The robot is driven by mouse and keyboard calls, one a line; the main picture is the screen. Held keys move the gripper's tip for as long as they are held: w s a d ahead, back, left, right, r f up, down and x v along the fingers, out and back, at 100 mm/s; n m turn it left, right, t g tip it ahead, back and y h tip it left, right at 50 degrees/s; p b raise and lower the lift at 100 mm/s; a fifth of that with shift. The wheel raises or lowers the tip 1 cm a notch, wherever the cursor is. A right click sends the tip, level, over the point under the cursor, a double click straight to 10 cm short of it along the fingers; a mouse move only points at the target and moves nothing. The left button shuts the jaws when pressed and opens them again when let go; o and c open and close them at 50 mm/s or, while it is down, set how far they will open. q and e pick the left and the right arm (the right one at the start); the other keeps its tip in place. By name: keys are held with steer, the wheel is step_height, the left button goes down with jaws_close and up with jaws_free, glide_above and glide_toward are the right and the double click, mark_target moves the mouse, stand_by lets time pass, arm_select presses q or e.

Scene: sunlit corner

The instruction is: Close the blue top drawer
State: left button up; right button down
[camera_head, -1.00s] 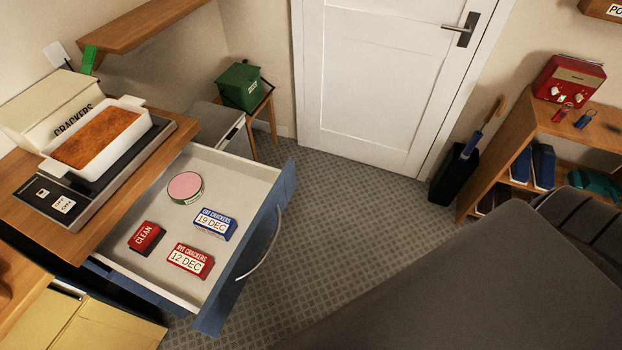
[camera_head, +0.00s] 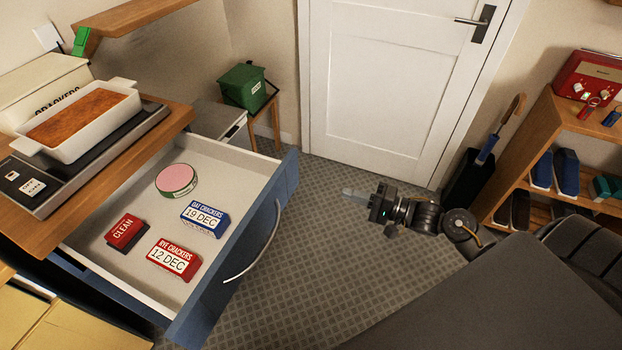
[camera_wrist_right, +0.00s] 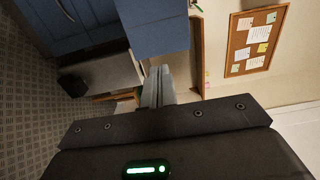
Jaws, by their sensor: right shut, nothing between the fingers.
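The blue top drawer (camera_head: 240,250) stands pulled out at the left of the head view, with a curved metal handle (camera_head: 262,250) on its front. Inside lie a round pink-topped tin (camera_head: 177,180), a blue oat crackers box (camera_head: 205,217), a red rye crackers box (camera_head: 173,258) and a red CLEAN block (camera_head: 125,232). My right gripper (camera_head: 350,194) is shut and empty, to the right of the drawer front and apart from it. Its fingers also show in the right wrist view (camera_wrist_right: 158,84), with blue fronts (camera_wrist_right: 158,30) beyond them. My left gripper is out of view.
A wooden counter (camera_head: 165,128) above the drawer holds a white dish (camera_head: 85,122) on a dark slab. A green box (camera_head: 243,86) stands on a small stool behind. A wooden shelf unit (camera_head: 540,135) stands right. Patterned floor lies clear between drawer and door (camera_head: 400,80).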

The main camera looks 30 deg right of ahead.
mark_target(293, 176)
steer(key=p+x, duration=0.1)
steer(key=x, duration=1.2)
steer(key=shift+w+a, duration=0.25)
steer(key=shift+w, duration=0.05)
